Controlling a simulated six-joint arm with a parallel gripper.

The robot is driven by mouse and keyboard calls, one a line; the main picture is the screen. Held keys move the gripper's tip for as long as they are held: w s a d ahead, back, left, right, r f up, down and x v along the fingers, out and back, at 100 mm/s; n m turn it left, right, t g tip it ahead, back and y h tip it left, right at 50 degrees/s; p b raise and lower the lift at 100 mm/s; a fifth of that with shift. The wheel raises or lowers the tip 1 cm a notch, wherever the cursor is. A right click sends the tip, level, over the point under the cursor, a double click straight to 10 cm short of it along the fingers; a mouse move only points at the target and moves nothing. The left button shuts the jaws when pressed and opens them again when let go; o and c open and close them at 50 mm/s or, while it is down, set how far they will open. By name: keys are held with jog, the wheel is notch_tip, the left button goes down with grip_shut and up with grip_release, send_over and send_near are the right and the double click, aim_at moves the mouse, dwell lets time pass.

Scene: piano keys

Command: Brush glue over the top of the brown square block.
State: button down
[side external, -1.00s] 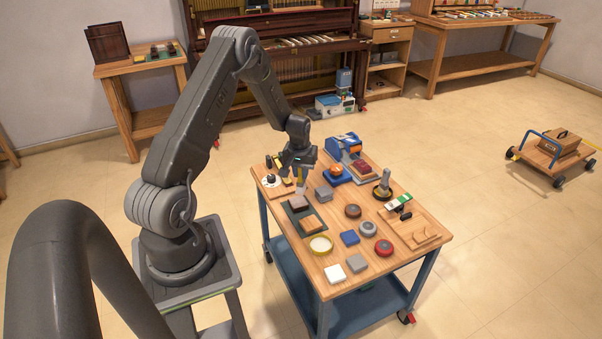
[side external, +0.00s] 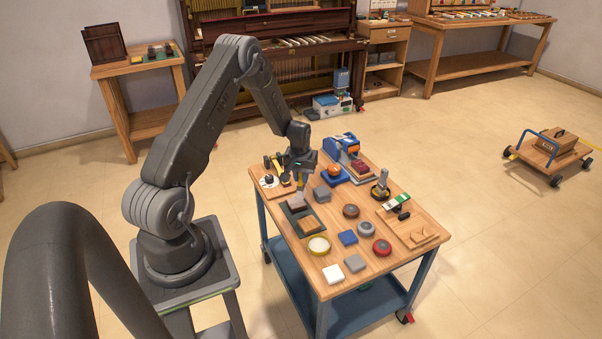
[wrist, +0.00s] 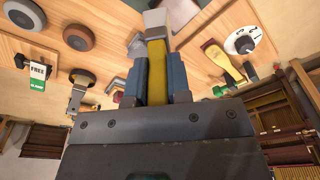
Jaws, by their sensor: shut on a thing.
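My gripper (side external: 300,177) is over the back left part of the work table, low above the top. It is shut on a brush with a yellow handle; in the wrist view the brush (wrist: 156,65) stands between the jaws, its pale end pointing away from me. The brown square block (side external: 311,225) lies on a dark mat, nearer the front than my gripper and apart from it. A round yellow-rimmed dish with pale contents (side external: 319,246) stands in front of the block. I cannot tell whether the brush tip touches anything.
A grey-brown block (side external: 297,203) shares the mat. A grey block (side external: 322,194), a blue block (side external: 348,237) and several round pucks crowd the table's middle. A blue machine (side external: 343,145) stands at the back. A white dial (wrist: 242,40) and a red-and-yellow tool (wrist: 220,55) lie near my gripper.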

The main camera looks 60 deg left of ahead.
aim_at(299, 191)
jog(key=shift+f, duration=2.9)
jog(key=shift+w+a+f, duration=0.1)
jog(key=shift+a+f, duration=0.05)
jog(key=shift+a, duration=0.65)
jog(key=shift+w+a, duration=0.1)
jog(key=shift+a, duration=2.5)
jog(key=shift+d, duration=3.35)
jog(key=shift+s, duration=0.45)
jog(key=shift+s+a, duration=0.1)
jog(key=shift+s, duration=0.2)
jog(key=shift+w+a, duration=0.2)
jog(key=shift+a, duration=3.15)
jog(key=shift+s+d, duration=0.15)
jog(key=shift+d, duration=3.4)
jog(key=shift+a+r, duration=0.1)
jog(key=shift+r, duration=3.95)
